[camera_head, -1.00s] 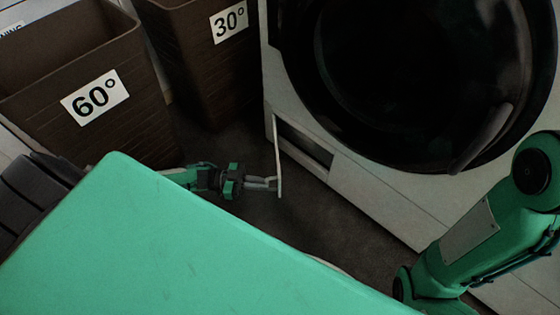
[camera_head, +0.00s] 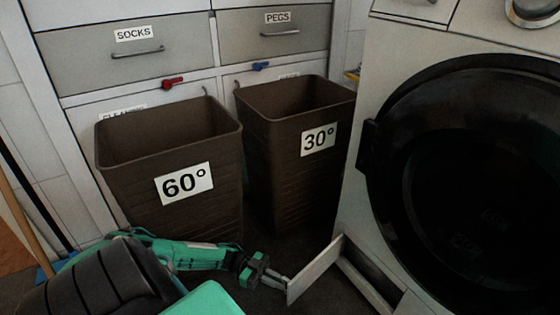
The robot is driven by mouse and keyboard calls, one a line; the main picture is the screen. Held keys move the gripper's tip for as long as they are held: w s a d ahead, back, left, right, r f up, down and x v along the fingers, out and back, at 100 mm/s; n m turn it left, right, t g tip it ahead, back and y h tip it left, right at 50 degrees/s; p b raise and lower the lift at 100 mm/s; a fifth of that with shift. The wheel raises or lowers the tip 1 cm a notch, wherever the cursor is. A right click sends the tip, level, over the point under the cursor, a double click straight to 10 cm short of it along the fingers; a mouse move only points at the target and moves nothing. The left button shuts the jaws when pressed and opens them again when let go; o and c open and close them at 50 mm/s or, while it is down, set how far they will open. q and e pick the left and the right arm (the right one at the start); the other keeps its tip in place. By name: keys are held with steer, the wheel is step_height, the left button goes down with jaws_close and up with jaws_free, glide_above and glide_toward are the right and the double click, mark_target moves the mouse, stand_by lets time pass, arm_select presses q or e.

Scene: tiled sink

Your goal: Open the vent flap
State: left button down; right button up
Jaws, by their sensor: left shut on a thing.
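The vent flap (camera_head: 316,269) is a thin pale panel low on the front of the white washing machine (camera_head: 352,205). It stands swung out from the machine, and the dark vent opening (camera_head: 362,287) shows to its right. My left gripper (camera_head: 276,281) reaches in from the left, low near the floor. Its fingers are shut on the flap at its outer, left edge. The fingertips are partly hidden by the flap. My right gripper is not in view.
Two brown baskets, marked 60° (camera_head: 160,215) and 30° (camera_head: 285,180), stand close behind my left arm. The machine's large dark round door (camera_head: 470,190) is above the vent at right. Drawers (camera_head: 130,52) line the back.

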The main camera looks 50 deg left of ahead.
arm_select(q)
steer(key=shift+w+r+t, duration=0.3)
steer(key=shift+w, duration=0.55)
steer(key=c, duration=1.8)
jaws_free()
steer(key=shift+c, duration=0.2)
steer(key=o, duration=0.3)
steer(key=shift+w, duration=0.15)
steer(key=shift+o, duration=0.2)
steer(key=shift+d, duration=0.1)
steer(key=shift+s+f, duration=0.1)
steer(key=shift+s, duration=0.15)
